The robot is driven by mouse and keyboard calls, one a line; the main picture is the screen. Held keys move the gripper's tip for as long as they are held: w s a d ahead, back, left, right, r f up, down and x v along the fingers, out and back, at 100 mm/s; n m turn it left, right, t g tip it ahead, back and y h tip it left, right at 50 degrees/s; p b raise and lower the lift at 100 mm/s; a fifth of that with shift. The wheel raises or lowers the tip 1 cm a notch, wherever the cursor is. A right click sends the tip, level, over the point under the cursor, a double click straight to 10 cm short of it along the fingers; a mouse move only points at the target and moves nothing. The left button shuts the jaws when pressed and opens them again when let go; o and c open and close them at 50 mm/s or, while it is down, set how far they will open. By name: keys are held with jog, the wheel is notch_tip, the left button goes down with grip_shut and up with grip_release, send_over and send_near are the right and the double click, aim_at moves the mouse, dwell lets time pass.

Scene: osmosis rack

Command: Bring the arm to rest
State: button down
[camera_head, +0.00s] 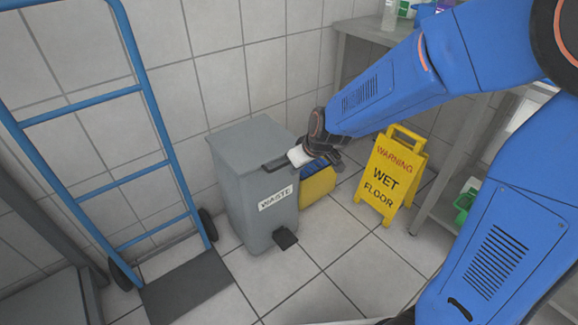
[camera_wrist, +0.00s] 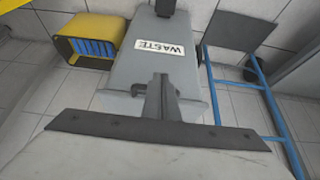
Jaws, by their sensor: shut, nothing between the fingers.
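My blue arm reaches in from the right in the head view. My gripper (camera_head: 270,166) is at its end, in front of the upper part of the grey waste bin (camera_head: 240,195). In the wrist view my gripper (camera_wrist: 160,88) shows as dark fingers closed together with nothing between them. They overlap the picture of the bin (camera_wrist: 150,72) near its lid edge; I cannot tell whether they touch it. The bin stands upright with its lid down.
A blue hand truck (camera_head: 165,135) stands left of the bin. A yellow container (camera_head: 318,187) is beside the bin, partly hidden. A yellow wet floor sign (camera_head: 385,180) stands to the right, near a grey shelf (camera_head: 352,52). Tiled floor in front is clear.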

jog(key=s+d, duration=0.3)
jog(key=s, duration=0.2)
jog(key=shift+d+r, duration=0.15)
jog(key=shift+d, duration=0.05)
